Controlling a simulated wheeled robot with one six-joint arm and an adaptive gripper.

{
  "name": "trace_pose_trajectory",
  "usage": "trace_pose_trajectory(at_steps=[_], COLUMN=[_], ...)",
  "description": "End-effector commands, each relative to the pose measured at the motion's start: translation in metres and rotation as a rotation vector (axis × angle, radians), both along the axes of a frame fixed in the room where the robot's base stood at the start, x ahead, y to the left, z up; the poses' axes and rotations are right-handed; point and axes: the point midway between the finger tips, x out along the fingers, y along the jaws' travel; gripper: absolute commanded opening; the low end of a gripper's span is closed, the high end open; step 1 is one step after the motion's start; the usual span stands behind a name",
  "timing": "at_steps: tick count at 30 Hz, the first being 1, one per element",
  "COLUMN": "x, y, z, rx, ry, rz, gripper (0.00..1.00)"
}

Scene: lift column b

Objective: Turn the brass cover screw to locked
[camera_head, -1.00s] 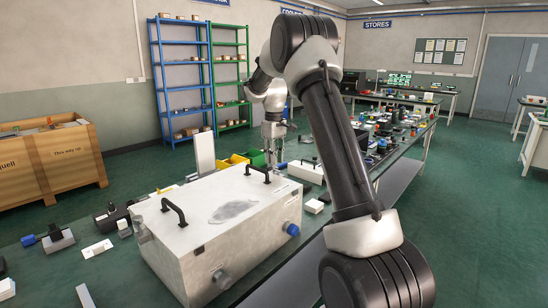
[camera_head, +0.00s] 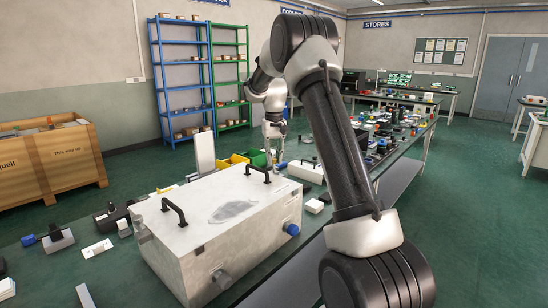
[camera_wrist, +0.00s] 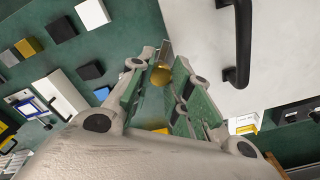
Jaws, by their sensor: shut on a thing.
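The brass cover screw (camera_wrist: 160,74) shows in the wrist view as a round gold-coloured head between my fingertips. My gripper (camera_wrist: 158,88) is shut on it, one green-padded finger on each side. A narrow grey metal piece shows just past the screw. In the head view my gripper (camera_head: 273,150) points down behind the big pale box (camera_head: 240,238). The screw is too small or hidden to make out there. Its turn position and any locked mark cannot be read.
The pale box has two black handles, and one handle (camera_wrist: 241,45) is close to my gripper's right in the wrist view. Yellow and green bins (camera_head: 257,158) stand behind the box. Small blocks and parts lie around on the green bench.

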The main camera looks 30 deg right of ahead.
Motion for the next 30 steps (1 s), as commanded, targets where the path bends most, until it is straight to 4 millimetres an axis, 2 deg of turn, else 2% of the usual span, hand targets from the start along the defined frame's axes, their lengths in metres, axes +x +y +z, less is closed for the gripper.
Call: trace_pose_trajectory(at_steps=[21, 30], x=[0.0006, 0.0006], y=[-0.0004, -0.0004], z=[0.001, 0.0011], rx=[-0.001, 0.0], ry=[-0.003, -0.003], rz=[-0.664, -0.861], gripper=[0.0, 0.0])
